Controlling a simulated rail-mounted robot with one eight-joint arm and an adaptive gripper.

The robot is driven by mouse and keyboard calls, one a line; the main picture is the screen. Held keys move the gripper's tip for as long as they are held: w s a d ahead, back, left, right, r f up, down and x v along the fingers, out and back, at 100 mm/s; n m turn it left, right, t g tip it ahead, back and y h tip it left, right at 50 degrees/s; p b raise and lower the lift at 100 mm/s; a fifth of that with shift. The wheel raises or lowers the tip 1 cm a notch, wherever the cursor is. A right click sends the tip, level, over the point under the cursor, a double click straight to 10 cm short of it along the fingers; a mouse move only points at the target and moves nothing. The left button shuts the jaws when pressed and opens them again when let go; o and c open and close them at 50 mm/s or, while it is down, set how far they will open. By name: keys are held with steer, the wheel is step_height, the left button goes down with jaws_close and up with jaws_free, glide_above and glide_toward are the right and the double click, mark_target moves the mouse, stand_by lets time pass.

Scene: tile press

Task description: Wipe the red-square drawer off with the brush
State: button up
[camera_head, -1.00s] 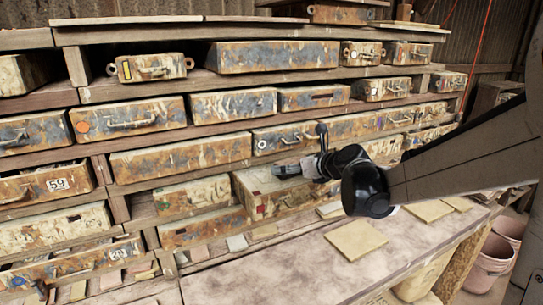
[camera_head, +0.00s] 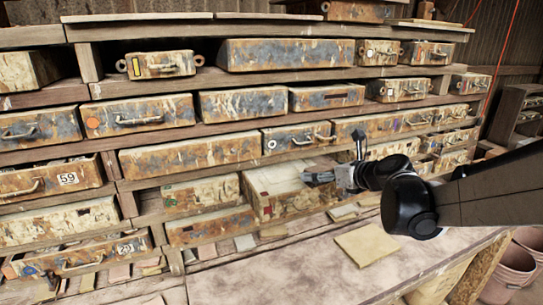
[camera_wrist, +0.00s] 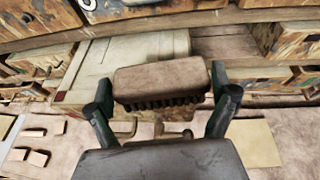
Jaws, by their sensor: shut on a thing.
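The red-square drawer (camera_head: 292,202) is pulled out from the shelf in the head view, with its pale top (camera_head: 275,179) showing. A small red square sits at the left of its rusty front. My gripper (camera_head: 325,177) is over the right part of this drawer. In the wrist view, my gripper (camera_wrist: 161,98) is shut on a brown brush (camera_wrist: 160,80), one finger at each end, with dark bristles along its lower side. The drawer's pale top (camera_wrist: 110,62) lies behind and left of the brush. The brush hides part of it, and I cannot tell whether the bristles touch it.
Rusty drawers fill the shelves around it, including a green-marked drawer (camera_head: 199,194) to its left. The worktop (camera_head: 285,270) in front is mostly clear, with a square tile (camera_head: 367,243) on it. Pink buckets (camera_head: 515,270) stand at the lower right.

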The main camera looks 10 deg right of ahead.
steer(key=shift+d+r+p, duration=0.1)
steer(key=shift+r+p, duration=2.3)
steer(key=shift+r, duration=1.5)
